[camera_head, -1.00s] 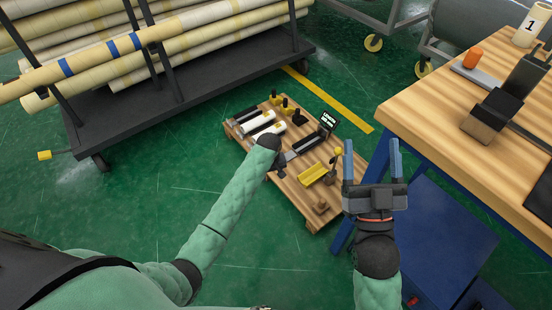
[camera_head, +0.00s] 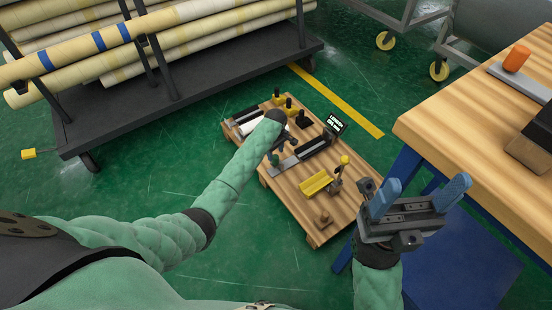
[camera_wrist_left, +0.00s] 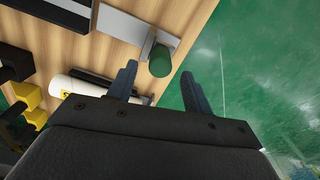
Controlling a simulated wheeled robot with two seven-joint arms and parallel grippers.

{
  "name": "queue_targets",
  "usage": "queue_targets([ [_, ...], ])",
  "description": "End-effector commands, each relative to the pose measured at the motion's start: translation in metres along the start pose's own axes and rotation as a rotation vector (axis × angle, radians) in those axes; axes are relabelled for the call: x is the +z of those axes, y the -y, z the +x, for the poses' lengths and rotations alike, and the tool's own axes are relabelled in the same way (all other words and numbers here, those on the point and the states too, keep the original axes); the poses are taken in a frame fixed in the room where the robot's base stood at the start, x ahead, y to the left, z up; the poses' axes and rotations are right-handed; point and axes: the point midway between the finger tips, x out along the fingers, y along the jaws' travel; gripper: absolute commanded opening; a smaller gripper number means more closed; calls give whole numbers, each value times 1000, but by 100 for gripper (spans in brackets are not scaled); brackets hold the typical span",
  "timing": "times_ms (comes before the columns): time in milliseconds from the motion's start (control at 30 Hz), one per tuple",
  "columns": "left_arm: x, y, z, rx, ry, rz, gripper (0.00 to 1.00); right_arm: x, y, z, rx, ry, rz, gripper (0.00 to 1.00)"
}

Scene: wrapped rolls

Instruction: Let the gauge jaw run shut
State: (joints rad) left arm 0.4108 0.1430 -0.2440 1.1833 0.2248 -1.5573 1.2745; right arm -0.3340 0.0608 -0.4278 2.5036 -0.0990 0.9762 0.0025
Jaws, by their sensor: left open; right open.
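The gauge (camera_head: 312,148) lies on a wooden pallet-like board on the floor. It has a dark rail, grey end pieces and a small display (camera_head: 335,124); its digits are too small to read surely. A green knob (camera_head: 275,160) stands at its near left end. In the left wrist view the green knob (camera_wrist_left: 160,62) shows beside a grey plate (camera_wrist_left: 122,32), between and just beyond the fingertips of my left gripper (camera_wrist_left: 158,74). That gripper is open and empty; the forearm mostly hides it in the head view. My right gripper (camera_head: 424,193) is open and empty, beside the workbench.
The board (camera_head: 295,205) also carries a white roll (camera_head: 250,126), a yellow trough (camera_head: 315,184), a yellow-topped lever (camera_head: 341,168) and black-and-yellow pieces. A workbench (camera_head: 450,110) stands right, a rack of rolls (camera_head: 190,85) back left. Green floor left of the board is clear.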

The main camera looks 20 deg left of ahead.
Motion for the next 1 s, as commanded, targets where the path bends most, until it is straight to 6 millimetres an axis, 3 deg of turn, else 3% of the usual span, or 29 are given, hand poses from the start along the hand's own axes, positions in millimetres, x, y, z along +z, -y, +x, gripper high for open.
queue_targets([
  [100,0,0,20,-1,0,0,50,1,1,-5,6,-4,13,72],
  [300,0,0,39,0,1,1,50,2,2,-7,14,-10,29,72],
  [667,0,0,44,0,0,1,50,3,3,-6,14,-14,35,72],
  [700,0,0,44,0,0,1,48,3,3,-6,14,-14,35,72],
  [933,0,0,44,0,0,1,3,3,3,-6,14,-13,35,72],
  [1000,0,0,44,0,0,1,0,3,3,-7,14,-12,35,72],
])
